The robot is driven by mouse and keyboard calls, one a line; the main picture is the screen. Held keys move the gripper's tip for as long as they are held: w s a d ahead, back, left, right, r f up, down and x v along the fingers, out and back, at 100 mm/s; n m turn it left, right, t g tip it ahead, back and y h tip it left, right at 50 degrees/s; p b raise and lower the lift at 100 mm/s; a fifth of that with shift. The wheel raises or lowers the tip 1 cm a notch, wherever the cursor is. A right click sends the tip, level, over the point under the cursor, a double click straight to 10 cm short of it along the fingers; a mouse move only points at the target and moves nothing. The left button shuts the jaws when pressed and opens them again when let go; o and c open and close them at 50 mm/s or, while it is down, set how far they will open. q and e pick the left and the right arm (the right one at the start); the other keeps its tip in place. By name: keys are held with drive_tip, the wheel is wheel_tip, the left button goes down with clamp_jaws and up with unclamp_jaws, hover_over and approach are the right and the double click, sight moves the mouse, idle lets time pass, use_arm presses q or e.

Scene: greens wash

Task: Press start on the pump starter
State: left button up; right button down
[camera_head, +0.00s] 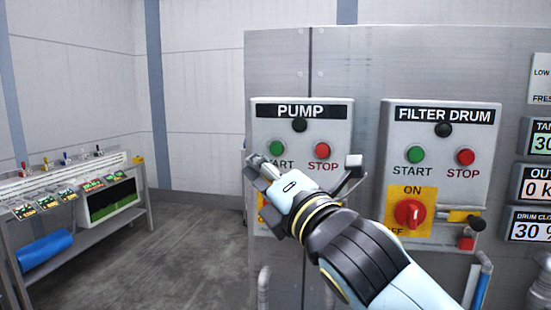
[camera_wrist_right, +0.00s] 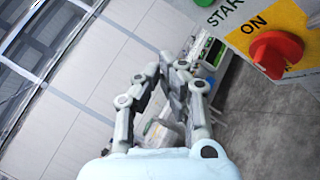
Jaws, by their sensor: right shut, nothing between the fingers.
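The pump starter (camera_head: 337,117) is a pale grey box labelled PUMP on the metal panel. Its green start button (camera_head: 277,149) and red stop button (camera_head: 322,150) show, with a dark lamp (camera_head: 299,125) above them. My right gripper (camera_head: 254,161) is shut and empty, just below and left of the start button, covering part of the START label. Whether it touches the box cannot be told. In the right wrist view the closed fingers (camera_wrist_right: 168,62) point past a box with a green button (camera_wrist_right: 204,3) and a red rotary switch (camera_wrist_right: 276,54). My left gripper is not in view.
The filter drum starter (camera_head: 443,132) with its own buttons and red switch (camera_head: 409,213) is to the right. Displays (camera_head: 531,187) line the far right. A bench (camera_head: 95,229) with small packets stands at left. Open floor (camera_head: 190,250) lies between.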

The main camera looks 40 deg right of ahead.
sight(276, 149)
drive_tip(key=shift+w+d+b, duration=0.7)
drive_tip(key=shift+w+d, duration=0.4)
drive_tip(key=shift+d, duration=0.15)
drive_tip(key=shift+w+d+b, duration=0.7)
drive_tip(key=shift+w+d, duration=0.35)
drive_tip(key=shift+d, duration=0.2)
drive_tip(key=shift+w+d, duration=0.25)
drive_tip(key=shift+d, duration=0.1)
drive_tip(key=shift+w+d, duration=0.3)
idle(0.4)
drive_tip(key=shift+s+a, duration=0.1)
drive_tip(key=shift+s+a+p, duration=0.5)
drive_tip(key=shift+a, duration=0.05)
